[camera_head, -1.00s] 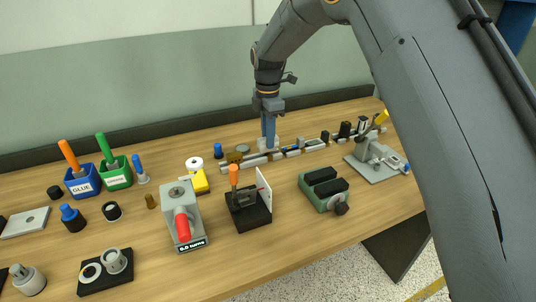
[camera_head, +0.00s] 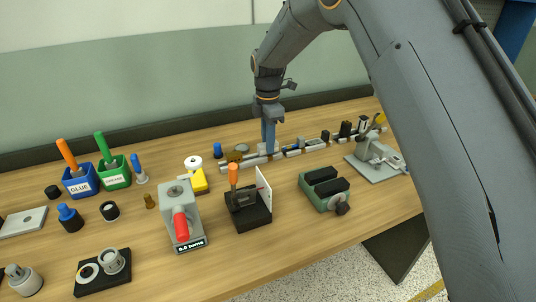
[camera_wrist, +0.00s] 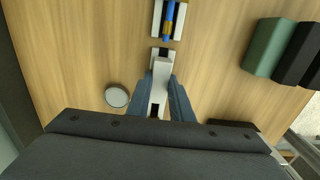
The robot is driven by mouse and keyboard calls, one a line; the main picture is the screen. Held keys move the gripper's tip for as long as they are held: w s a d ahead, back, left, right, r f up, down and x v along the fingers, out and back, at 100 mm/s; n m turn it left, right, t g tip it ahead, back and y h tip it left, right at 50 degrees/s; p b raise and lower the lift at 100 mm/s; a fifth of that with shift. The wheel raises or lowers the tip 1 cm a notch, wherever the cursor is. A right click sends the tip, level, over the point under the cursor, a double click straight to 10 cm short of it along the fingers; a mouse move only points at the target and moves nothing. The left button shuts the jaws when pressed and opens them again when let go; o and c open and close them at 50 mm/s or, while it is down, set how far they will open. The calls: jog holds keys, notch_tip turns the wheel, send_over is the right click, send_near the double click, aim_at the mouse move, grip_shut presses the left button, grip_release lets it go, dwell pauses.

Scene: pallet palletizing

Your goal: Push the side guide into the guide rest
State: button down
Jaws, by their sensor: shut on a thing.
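My gripper (camera_wrist: 160,100) has its two blue fingers closed on a pale grey piece, apparently the side guide (camera_wrist: 160,78), in the wrist view. The piece points up the picture, its far end close to a small pale block with a dark slot, possibly the guide rest (camera_wrist: 161,52). I cannot tell whether they touch. In the head view my gripper (camera_head: 268,142) points straight down at the back of the table, at the left part of a row of pale fixtures. The held piece is small and partly hidden by the fingers there.
A pale holder with a blue rod (camera_wrist: 169,20) lies beyond the slotted block. A grey disc (camera_wrist: 117,96) lies left of the fingers. A green block with black pads (camera_head: 323,188) and a black stand with an orange handle (camera_head: 247,205) stand nearer the front. Bare wood lies between.

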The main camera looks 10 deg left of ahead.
jog(key=shift+f, duration=0.35)
dwell(0.6)
jog(key=c, duration=1.5)
grip_release()
jog(key=shift+r, duration=0.1)
